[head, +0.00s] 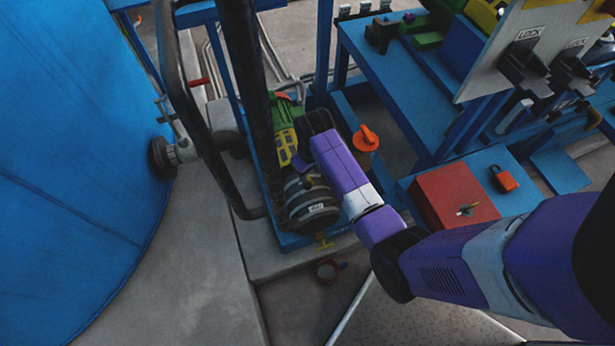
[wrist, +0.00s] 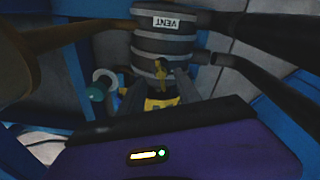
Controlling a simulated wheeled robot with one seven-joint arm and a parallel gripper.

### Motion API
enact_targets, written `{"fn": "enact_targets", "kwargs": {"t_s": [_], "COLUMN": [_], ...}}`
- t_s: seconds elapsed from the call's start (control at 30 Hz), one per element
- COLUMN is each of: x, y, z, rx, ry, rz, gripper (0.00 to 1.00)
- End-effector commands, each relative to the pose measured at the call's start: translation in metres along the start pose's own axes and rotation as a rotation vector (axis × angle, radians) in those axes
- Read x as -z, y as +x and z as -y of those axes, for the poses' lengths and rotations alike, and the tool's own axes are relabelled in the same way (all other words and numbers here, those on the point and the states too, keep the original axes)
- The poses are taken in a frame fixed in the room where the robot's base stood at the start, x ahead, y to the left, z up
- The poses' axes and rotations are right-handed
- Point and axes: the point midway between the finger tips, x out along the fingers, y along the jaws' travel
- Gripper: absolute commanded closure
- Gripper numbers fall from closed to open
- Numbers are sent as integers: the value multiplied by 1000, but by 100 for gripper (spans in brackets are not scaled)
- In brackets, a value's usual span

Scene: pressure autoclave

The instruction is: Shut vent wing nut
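The vent (wrist: 165,43) is a dark, ribbed round body with a white VENT label in the wrist view. It also shows in the head view (head: 308,214), below the end of my arm. A small brass-yellow wing nut (wrist: 160,69) stands out near its lower edge in the wrist view. My gripper (wrist: 159,80) has its two grey fingers apart, one on each side of the wing nut's lower part. I cannot tell whether either finger touches it.
A thick black pipe (head: 247,80) and a bent black rail (head: 180,100) stand left of my arm. An orange-topped knob (head: 366,138) and a red box (head: 455,194) are to the right. A large blue tank (head: 70,160) fills the left.

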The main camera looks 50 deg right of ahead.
Motion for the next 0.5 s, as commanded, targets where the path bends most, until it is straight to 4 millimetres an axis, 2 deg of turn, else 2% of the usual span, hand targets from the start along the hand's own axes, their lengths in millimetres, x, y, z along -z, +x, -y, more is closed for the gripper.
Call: {"fn": "enact_targets", "kwargs": {"t_s": [0.03, 0.1, 0.27, 0.37, 0.5], "x": [9, 15, 20, 19, 17], "y": [-4, -9, -13, -4, 18], "z": [-3, -4, -6, -5, -4], "rx": [11, 25, 41, 43, 43], "ry": [9, 14, 19, 20, 20], "rz": [23, 55, 91, 98, 97], "gripper": [60, 60, 60, 60, 60]}}
